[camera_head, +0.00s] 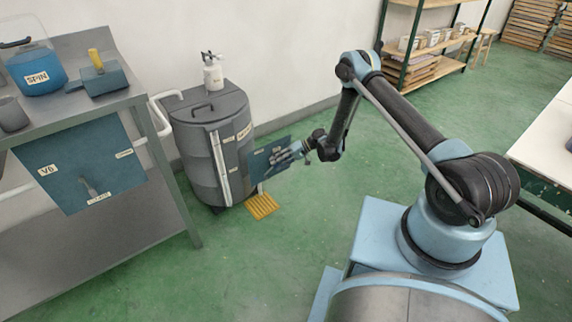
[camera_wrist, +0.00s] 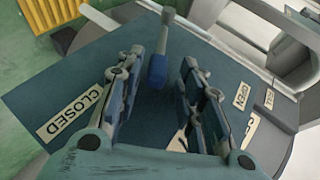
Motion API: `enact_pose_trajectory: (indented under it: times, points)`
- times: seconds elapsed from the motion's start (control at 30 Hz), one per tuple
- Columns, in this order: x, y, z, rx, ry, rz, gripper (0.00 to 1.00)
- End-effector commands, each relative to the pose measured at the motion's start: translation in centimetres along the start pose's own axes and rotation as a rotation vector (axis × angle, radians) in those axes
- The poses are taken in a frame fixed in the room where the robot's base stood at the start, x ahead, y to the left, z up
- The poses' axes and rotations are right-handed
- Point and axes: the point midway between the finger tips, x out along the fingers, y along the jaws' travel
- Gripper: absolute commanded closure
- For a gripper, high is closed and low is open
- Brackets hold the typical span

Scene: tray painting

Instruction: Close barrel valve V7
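The blue valve panel (camera_head: 262,166) is at the right side of the grey barrel (camera_head: 218,150), in front of my gripper (camera_head: 303,148). In the wrist view the panel (camera_wrist: 50,88) fills the middle. It has a CLOSED label (camera_wrist: 74,113) at left and an OPEN label (camera_wrist: 241,96) at right. A lever with a blue grip (camera_wrist: 157,71) and a metal shaft stands out between these labels. My gripper (camera_wrist: 164,66) is open, with one finger on each side of the blue grip and visible gaps. A lower label is partly hidden, and I cannot read V7.
A yellow floor grate (camera_head: 261,206) lies below the panel. A white spray bottle (camera_head: 213,72) stands on the barrel lid. At left is a metal bench (camera_head: 75,45) with a second blue panel marked V6 (camera_head: 85,168). Green floor is open between barrel and shelf.

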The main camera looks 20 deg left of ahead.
Motion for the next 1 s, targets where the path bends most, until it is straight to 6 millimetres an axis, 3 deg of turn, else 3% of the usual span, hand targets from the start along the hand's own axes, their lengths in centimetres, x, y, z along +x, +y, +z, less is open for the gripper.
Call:
enact_pose_trajectory:
  times: [0.37, 1.0]
  points:
    - [-0.5, -0.1, 0.0, 0.000, 0.000, 0.000, 0.63]
    - [-10.7, -0.1, 0.1, 0.000, -0.001, 0.000, 0.63]
